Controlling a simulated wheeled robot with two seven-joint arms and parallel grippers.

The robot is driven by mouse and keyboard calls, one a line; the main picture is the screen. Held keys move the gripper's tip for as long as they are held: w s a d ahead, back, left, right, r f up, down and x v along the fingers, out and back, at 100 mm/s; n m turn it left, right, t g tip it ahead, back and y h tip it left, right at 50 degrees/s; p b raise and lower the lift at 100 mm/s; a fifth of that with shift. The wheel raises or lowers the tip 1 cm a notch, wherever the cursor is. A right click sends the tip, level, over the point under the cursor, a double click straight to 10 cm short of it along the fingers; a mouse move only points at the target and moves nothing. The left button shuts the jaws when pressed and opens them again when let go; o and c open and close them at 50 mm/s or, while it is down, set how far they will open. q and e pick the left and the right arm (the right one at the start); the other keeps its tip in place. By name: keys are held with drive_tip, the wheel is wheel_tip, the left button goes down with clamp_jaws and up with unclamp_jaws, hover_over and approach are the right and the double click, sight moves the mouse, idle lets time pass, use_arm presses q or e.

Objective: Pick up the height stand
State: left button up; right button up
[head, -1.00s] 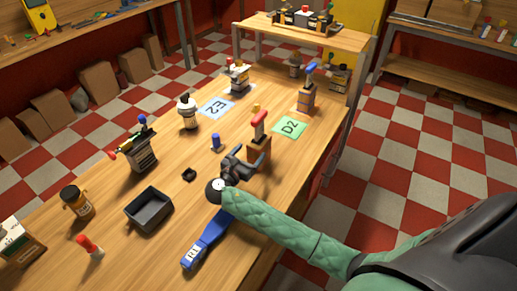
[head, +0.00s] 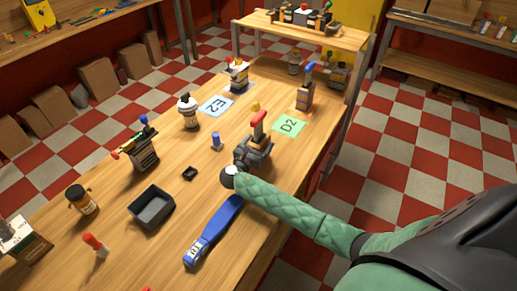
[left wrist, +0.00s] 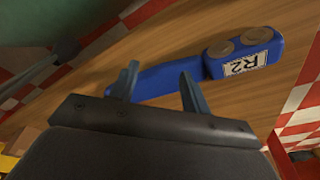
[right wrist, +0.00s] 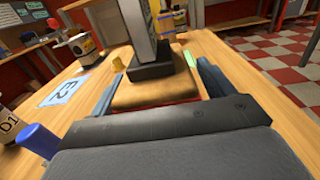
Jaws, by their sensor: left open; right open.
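What I take for the height stand (head: 258,122) is upright on the table, with a wooden base and a red top. In the right wrist view its wooden block (right wrist: 150,92) lies between the fingers, with a dark grey upright post (right wrist: 143,35) on it. My right gripper (right wrist: 160,88) is open around the block; I cannot tell whether the fingers touch it. In the head view the gripper (head: 252,155) hides the lower base. My left gripper (left wrist: 160,85) is open and empty, with a blue tool marked R2 (left wrist: 245,52) beyond its fingers; it is not seen in the head view.
The blue tool (head: 213,232) lies nearer on the table. A black tray (head: 151,208), a small blue-topped piece (head: 217,141) and a white-lidded bottle (head: 188,113) stand left. Mats E2 (head: 216,105) and D2 (head: 289,124) lie farther back.

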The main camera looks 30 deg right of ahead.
drive_tip(key=c, duration=1.3)
drive_tip(key=shift+r, duration=0.1)
